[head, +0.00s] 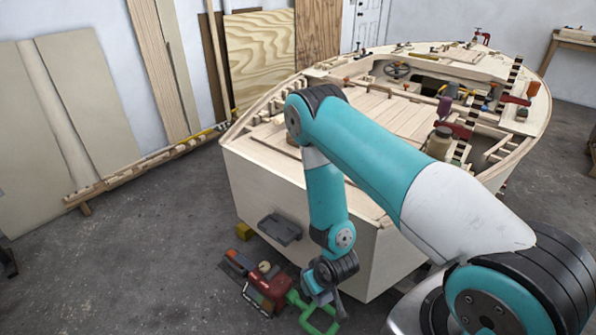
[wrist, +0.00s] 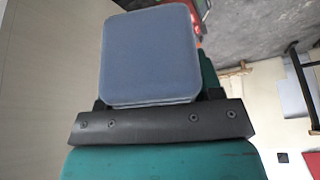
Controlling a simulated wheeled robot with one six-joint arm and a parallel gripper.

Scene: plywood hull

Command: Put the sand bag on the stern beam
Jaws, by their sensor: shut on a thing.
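A blue-grey block with rounded corners, which I take to be the sand bag (wrist: 150,55), is held in my gripper (wrist: 152,88) in the wrist view. It covers most of the jaws, so the fingertips are hidden. In the head view my gripper (head: 320,284) is low in front of the hull's stern face, and the bag cannot be made out there. The stern beam appears to be the pale strip (head: 258,157) along the top of the stern, above and behind my gripper. My arm hides its right part.
The flat stern face (head: 250,190) carries a dark grey fitting (head: 280,229). Tools and clamps crowd the deck's right side.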

